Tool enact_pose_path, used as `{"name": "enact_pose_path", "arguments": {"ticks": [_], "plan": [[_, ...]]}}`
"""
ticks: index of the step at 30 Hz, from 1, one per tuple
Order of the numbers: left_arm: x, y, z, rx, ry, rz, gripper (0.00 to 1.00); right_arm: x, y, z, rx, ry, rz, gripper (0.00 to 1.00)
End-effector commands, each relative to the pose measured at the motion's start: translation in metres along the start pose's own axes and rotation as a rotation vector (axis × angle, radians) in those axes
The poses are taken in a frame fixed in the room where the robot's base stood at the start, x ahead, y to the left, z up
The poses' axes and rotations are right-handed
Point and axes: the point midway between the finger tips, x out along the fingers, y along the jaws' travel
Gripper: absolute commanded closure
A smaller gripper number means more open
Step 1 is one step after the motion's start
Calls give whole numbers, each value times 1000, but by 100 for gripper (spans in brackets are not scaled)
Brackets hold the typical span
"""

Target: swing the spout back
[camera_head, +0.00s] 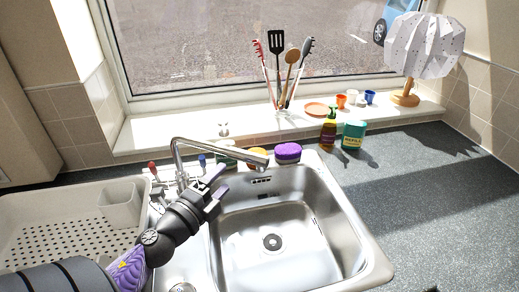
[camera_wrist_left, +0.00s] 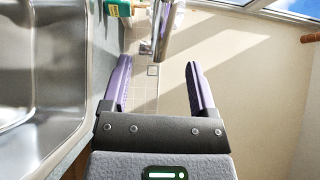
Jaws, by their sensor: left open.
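The chrome tap's spout (camera_head: 222,150) reaches right from its upright pipe, and its end hangs over the back of the steel sink (camera_head: 318,213). My left gripper (camera_head: 219,181) is open, with purple-lined fingers, just below the spout in the picture. In the left wrist view my left gripper (camera_wrist_left: 158,65) has its fingers apart and nothing clamped between them. A chrome pipe of the tap (camera_wrist_left: 166,32) shows beyond the fingertips there. I cannot tell whether a finger touches it. Red and blue tap handles (camera_head: 153,168) stand at the base. My right gripper is not in view.
A purple sponge (camera_head: 288,152) sits behind the sink. A brown bottle (camera_head: 328,134) and a teal container (camera_head: 353,135) stand right of it. A white dish rack (camera_head: 70,222) fills the left. The utensils (camera_head: 282,75) stand on the sill. The right counter (camera_head: 440,190) is clear.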

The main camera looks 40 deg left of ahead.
Motion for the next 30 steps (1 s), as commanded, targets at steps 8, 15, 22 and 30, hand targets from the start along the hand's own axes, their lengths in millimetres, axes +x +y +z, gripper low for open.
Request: {"name": "enact_pose_path", "arguments": {"ticks": [8,15,22,30], "plan": [[53,-5,0,6,5,-5,25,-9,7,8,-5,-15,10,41],[90,-2,0,0,3,-2,25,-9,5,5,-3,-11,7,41],[97,-2,-1,1,3,-1,25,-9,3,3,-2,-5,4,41],[97,-2,-1,0,3,-1,57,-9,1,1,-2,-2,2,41]]}}
